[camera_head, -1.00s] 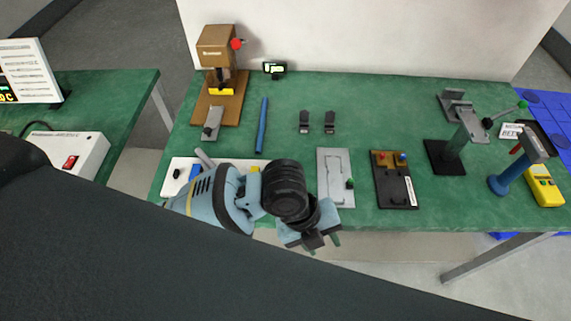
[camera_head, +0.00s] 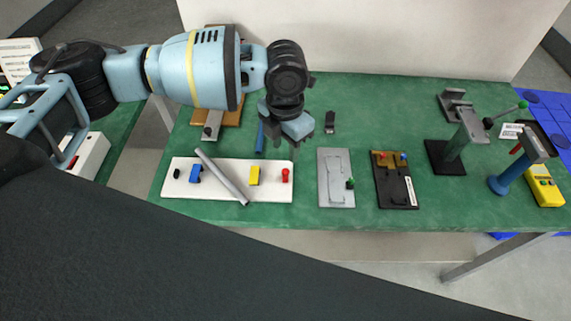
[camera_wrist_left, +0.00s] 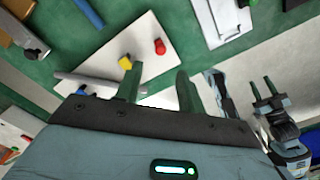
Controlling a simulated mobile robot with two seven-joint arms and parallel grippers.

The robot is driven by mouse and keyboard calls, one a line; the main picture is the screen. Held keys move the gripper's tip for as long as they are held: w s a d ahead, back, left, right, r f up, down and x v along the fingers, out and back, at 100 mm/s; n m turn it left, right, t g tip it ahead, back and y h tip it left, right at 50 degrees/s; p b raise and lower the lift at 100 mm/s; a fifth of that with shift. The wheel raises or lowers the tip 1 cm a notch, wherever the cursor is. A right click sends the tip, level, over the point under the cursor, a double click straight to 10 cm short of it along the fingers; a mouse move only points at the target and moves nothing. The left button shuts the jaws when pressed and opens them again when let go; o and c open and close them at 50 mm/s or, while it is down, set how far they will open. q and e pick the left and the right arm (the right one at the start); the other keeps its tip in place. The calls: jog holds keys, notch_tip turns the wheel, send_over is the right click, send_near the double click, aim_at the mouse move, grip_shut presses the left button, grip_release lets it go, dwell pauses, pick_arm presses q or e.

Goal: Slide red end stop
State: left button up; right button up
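The red end stop (camera_head: 285,175) stands near the right end of a white board (camera_head: 270,193). It also shows in the left wrist view (camera_wrist_left: 160,47), beyond my left fingers. A yellow block (camera_head: 254,176), a blue block (camera_head: 195,173) and a small black knob (camera_head: 176,173) are on the same board. A grey rod (camera_head: 222,178) lies slantwise across it. My left gripper (camera_head: 291,147) is above the table, behind the red stop in the head view. Its green fingers (camera_wrist_left: 159,84) are apart and empty. My right gripper (camera_wrist_left: 263,88) shows only in the wrist view, fingers apart.
A grey plate (camera_head: 327,190) with a green knob and a black fixture (camera_head: 396,188) stand right of the board. A blue bar (camera_head: 260,138) lies behind it. Stands and a yellow meter (camera_head: 544,188) are at the far right. The green tabletop (camera_head: 380,115) is clear in the middle back.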

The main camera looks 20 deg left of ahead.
aim_at(285, 170)
pick_arm(q)
jog(key=shift+f, duration=3.95)
grip_shut()
